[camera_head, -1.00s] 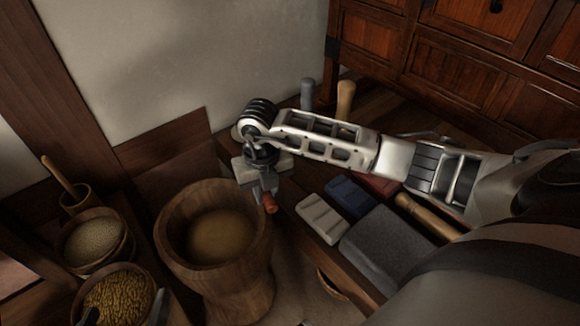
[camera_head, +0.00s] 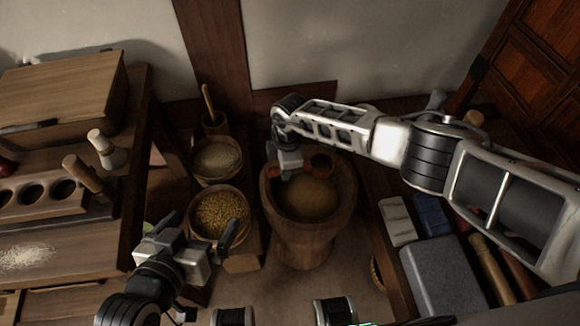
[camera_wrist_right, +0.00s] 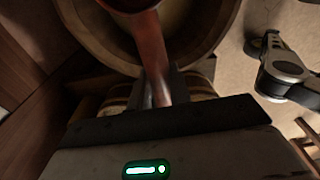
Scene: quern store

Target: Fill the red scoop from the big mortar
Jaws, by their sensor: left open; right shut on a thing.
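The big mortar (camera_head: 303,244) is a tall wooden vessel in the middle of the head view, with tan meal (camera_head: 308,200) inside. My right gripper (camera_head: 291,166) is at the mortar's far left rim, shut on the handle of the red scoop (camera_head: 322,163). The scoop's head shows over the far part of the mortar's mouth; whether it holds meal cannot be told. In the right wrist view the red handle (camera_wrist_right: 152,60) runs between the fingers (camera_wrist_right: 160,90) towards the mortar (camera_wrist_right: 88,38). My left gripper (camera_head: 202,230) is open and empty, near the grain bowl.
A bowl of yellow grain (camera_head: 220,212) and a bowl of pale grain (camera_head: 216,158) stand left of the mortar. A wooden pot with a stick (camera_head: 214,123) is behind them. A grey stone block (camera_head: 445,280) and small blocks lie right. A bench with a box (camera_head: 60,95) is left.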

